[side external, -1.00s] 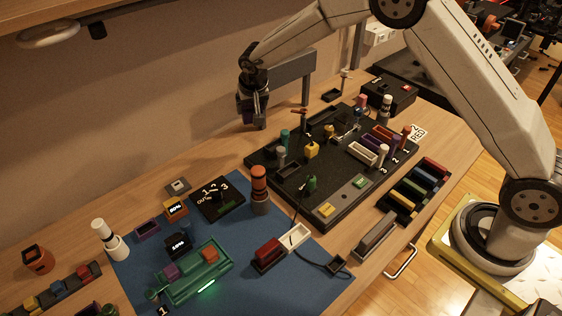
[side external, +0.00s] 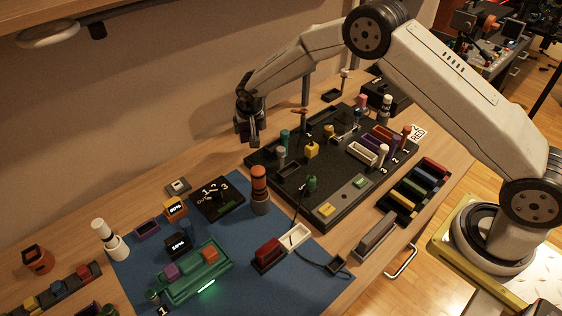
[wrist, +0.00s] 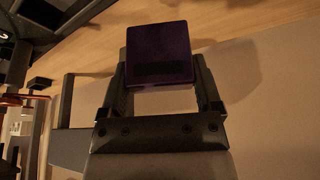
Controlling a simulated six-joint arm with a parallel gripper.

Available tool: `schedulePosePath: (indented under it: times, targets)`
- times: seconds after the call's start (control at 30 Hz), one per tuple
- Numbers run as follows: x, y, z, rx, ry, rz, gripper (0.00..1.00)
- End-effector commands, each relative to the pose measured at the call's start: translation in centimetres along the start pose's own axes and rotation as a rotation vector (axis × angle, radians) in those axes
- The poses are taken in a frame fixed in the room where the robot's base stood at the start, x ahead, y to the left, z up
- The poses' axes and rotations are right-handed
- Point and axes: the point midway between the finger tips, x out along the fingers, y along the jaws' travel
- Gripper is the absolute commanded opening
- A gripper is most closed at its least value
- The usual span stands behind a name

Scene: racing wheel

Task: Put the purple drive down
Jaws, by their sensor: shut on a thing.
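The purple drive (wrist: 160,52) is a flat, dark purple block with a darker band across it. In the wrist view it sits between the two fingers of my gripper (wrist: 163,85), which is shut on it. In the side view my gripper (side external: 248,138) points down near the wall, beyond the left back corner of the black board. The drive is small and dark there, and I cannot tell whether it touches the table.
The black board (side external: 330,205) with coloured pegs and trays stands right of my gripper. A blue mat (side external: 285,285) with a green device (side external: 185,285) and an orange-topped cylinder (side external: 259,180) lies in front. Bare wooden table (side external: 215,160) shows left of the gripper.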

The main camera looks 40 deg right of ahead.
Motion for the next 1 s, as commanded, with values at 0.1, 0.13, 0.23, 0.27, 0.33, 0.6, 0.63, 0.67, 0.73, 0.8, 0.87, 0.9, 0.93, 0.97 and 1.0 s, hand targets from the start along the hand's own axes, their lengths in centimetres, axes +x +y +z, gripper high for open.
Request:
schedulePosePath:
  times: [0.1,0.13,0.23,0.27,0.33,0.6,0.63,0.67,0.73,0.8,0.87,0.9,0.93,0.97,1.0]
  targets:
    - [0.7,0.0,0.2,0.0,0.001,0.0,0.17]
    - [0.7,0.0,0.2,0.0,0.001,0.0,0.17]
    - [0.8,0.0,0.3,0.0,0.001,0.0,0.17]
    - [0.8,0.0,0.3,0.0,0.001,0.0,0.17]
    - [1.0,0.0,0.4,0.0,0.001,0.0,0.17]
    - [3.5,0.0,1.4,0.0,0.0,0.0,0.17]
    - [3.7,0.0,1.5,0.0,0.0,0.001,0.17]
    - [3.9,0.0,1.6,0.0,0.0,0.0,0.17]
    - [4.1,0.0,1.7,0.001,0.001,0.0,0.17]
    - [4.2,0.0,1.7,0.001,0.002,0.0,0.17]
    - [4.2,0.0,1.7,0.001,0.002,0.0,0.17]
    - [4.2,0.0,1.7,0.001,0.002,0.0,0.17]
    - [4.2,0.0,1.7,0.001,0.002,0.0,0.17]
    - [4.2,0.0,1.7,0.001,0.002,0.0,0.17]
    - [4.2,0.0,1.7,0.0,0.001,0.0,0.17]
